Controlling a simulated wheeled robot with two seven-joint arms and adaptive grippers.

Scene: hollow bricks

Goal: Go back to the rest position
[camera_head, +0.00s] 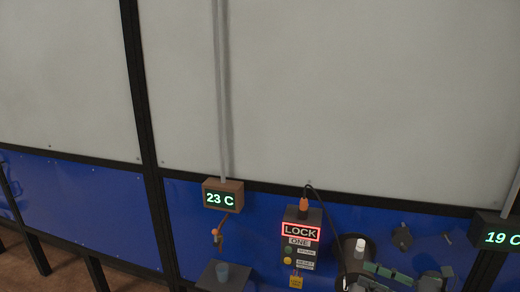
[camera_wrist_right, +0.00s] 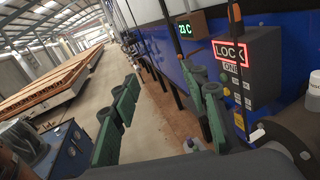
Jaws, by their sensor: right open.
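My right gripper (camera_head: 375,276) shows at the bottom right of the head view, in front of the blue wall panel and beside a dark cylinder. In the right wrist view its two green fingers (camera_wrist_right: 163,82) stand wide apart, with nothing between them. The gripper is open and empty. A dark box with a lit red LOCK sign (camera_head: 301,231) is to the left of the gripper in the head view; it also shows at the right of the wrist view (camera_wrist_right: 231,53). My left gripper is in neither view.
A 23 C display (camera_head: 222,195) and a 19 C display (camera_head: 497,238) are on the blue-and-grey wall. The dark cylinder (camera_head: 352,262) carries a white-topped item. Open floor (camera_wrist_right: 150,125) runs beside the wall.

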